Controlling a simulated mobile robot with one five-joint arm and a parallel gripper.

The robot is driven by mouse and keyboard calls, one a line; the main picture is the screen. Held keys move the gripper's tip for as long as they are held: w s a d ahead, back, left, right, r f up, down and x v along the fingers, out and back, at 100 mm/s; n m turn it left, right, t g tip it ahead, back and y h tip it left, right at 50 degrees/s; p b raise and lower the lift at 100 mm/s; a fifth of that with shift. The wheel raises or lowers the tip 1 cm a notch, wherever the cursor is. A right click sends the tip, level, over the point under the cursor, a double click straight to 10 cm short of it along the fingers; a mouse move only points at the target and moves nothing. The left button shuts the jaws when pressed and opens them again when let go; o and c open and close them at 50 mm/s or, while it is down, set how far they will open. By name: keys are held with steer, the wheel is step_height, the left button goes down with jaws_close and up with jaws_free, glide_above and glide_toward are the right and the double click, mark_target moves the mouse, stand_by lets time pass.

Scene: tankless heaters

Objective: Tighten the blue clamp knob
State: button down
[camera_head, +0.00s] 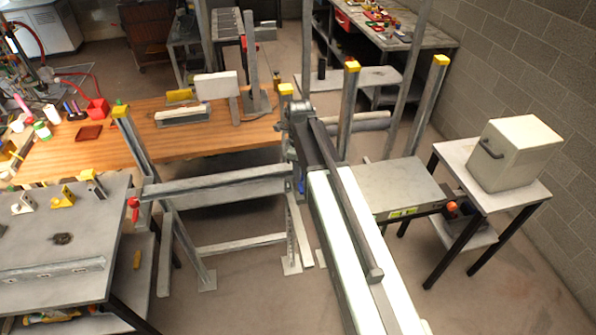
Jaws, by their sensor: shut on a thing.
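A small blue clamp knob (301,186) shows at the right end of a grey horizontal beam (215,187), low on the post beside it. My gripper (299,176) is at the end of my arm, pointing down at this knob. Its fingers are shut on the blue knob, though my own arm and the post hide much of the contact. How far the knob is turned cannot be told. A red knob (133,203) sits at the left end of the same beam.
A wooden bench (215,137) stands behind the beam. A grey table with clamps (50,240) is at left. Yellow-capped posts (348,110) rise behind my arm. A white box (515,152) stands on a small table at right. The floor in front of the beam is clear.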

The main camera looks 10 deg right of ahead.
stand_by(0.4)
steer(key=c, duration=1)
jaws_free()
steer(key=shift+r, duration=0.1)
step_height(320, 180, up, 8)
steer(key=p, duration=0.8)
steer(key=shift+f, duration=0.2)
